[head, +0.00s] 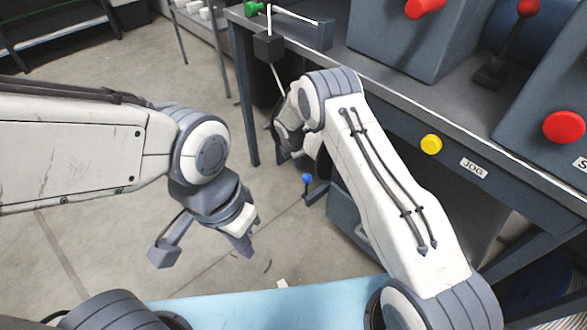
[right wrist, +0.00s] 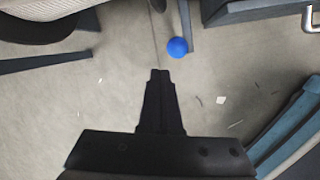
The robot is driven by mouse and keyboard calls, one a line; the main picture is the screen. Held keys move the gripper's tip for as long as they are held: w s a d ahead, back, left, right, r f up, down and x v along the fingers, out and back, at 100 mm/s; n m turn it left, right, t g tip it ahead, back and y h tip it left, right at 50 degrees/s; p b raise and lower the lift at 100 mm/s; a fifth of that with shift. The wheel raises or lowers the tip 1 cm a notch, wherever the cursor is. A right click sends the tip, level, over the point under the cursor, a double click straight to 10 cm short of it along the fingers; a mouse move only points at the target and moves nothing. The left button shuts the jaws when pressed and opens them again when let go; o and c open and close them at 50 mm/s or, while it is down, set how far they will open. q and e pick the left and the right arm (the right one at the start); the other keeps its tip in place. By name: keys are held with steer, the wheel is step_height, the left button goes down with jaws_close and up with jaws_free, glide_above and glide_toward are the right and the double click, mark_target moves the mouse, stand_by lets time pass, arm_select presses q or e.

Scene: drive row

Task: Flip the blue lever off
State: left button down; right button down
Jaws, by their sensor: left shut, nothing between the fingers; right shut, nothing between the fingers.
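The blue lever has a round blue knob (head: 306,178) on a short dark arm, low at the side of a dark cabinet under the bench. In the right wrist view the blue knob (right wrist: 177,47) is just ahead of and slightly right of my right gripper's tips (right wrist: 160,73), with a visible gap. My right gripper is shut and empty; in the head view my own wrist largely hides it, above the knob. My left gripper (head: 246,246) is shut and empty, pointing down over the floor, left of and apart from the lever.
The bench (head: 375,95) carries dark machine housings, a green knob (head: 254,8), red knobs (head: 564,127) and a yellow button (head: 431,144) beside a JOG label. Bench legs and the cabinet (head: 350,218) stand near my right arm. Open floor lies at left.

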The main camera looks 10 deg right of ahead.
steer(key=shift+w+d+r, duration=0.1)
steer(key=shift+d+r, duration=0.2)
steer(key=shift+r, duration=0.25)
steer(key=shift+d+r, duration=0.3)
steer(key=shift+r, duration=0.2)
steer(key=s+a+r+m+y, duration=0.1)
steer(key=s+a+r+m, duration=0.3)
steer(key=s+r, duration=0.5)
steer(key=s+a+r+m, duration=0.3)
steer(key=s+a+r, duration=0.25)
steer(key=r, duration=0.55)
steer(key=s+d+r+m+g+y, duration=0.15)
steer(key=s+r+m, duration=0.25)
steer(key=s, duration=1)
steer(key=s+d+r+m+g, duration=0.1)
steer(key=s+d+r+m, duration=0.2)
steer(key=s, duration=1.1)
step_height(320, 180, up, 31)
steer(key=a+p, duration=0.1)
steer(key=p, duration=2.9)
steer(key=shift+p, duration=0.3)
steer(key=shift+w+r, duration=0.1)
